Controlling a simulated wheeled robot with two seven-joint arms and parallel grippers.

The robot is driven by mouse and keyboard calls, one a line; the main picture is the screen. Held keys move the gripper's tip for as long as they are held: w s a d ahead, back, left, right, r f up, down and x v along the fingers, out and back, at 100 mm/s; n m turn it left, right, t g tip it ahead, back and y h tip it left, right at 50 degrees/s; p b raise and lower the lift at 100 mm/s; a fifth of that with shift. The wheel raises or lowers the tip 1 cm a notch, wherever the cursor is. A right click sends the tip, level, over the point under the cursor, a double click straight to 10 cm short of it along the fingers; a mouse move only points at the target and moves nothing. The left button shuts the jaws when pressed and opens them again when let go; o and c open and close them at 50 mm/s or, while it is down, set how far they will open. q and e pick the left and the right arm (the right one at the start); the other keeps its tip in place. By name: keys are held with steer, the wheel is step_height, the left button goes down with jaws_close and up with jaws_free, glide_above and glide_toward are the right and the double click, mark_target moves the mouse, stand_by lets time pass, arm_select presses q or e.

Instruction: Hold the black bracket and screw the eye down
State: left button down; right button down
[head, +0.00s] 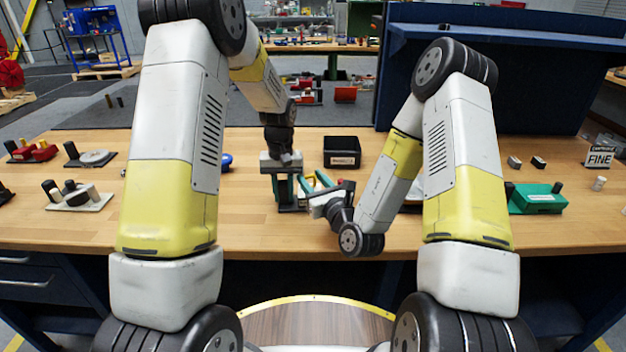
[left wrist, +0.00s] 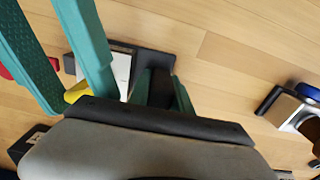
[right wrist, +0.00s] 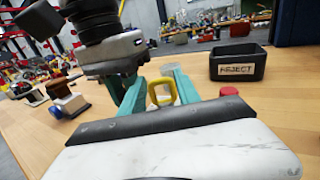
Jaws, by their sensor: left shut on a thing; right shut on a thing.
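My left gripper (head: 288,206) points down over the bench. It is shut on the black bracket (left wrist: 160,84), a dark part mostly hidden between its fingers in the left wrist view. My right gripper (head: 307,183) comes in from the right, close beside the left one, with its teal fingers roughly level. It is shut on the yellow eye (right wrist: 161,91), whose loop shows between the fingertips in the right wrist view. Where the eye meets the bracket is hidden.
A black bin labelled REJECT (right wrist: 238,66) stands behind the grippers. A red-topped item (right wrist: 228,93) is near my right gripper. A green box (head: 538,199) lies at the right, and small fixtures (head: 78,196) at the left. The bench front is mostly clear.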

steer(key=shift+s+a+f+m+h, duration=0.3)
steer(key=shift+f+m+h, duration=0.1)
steer(key=shift+f+h, duration=0.2)
steer(key=shift+t+h, duration=0.3)
steer(key=shift+s+a+r+m+t+h, duration=0.15)
steer(key=shift+a+r+m+t+h, duration=0.25)
steer(key=shift+m, duration=0.3)
steer(key=shift+r+m+h, duration=0.3)
steer(key=shift+r+h, duration=0.05)
steer(key=shift+h, duration=0.35)
steer(key=shift+w, duration=0.2)
steer(key=c, duration=0.9)
jaws_free()
steer(key=shift+r, duration=0.1)
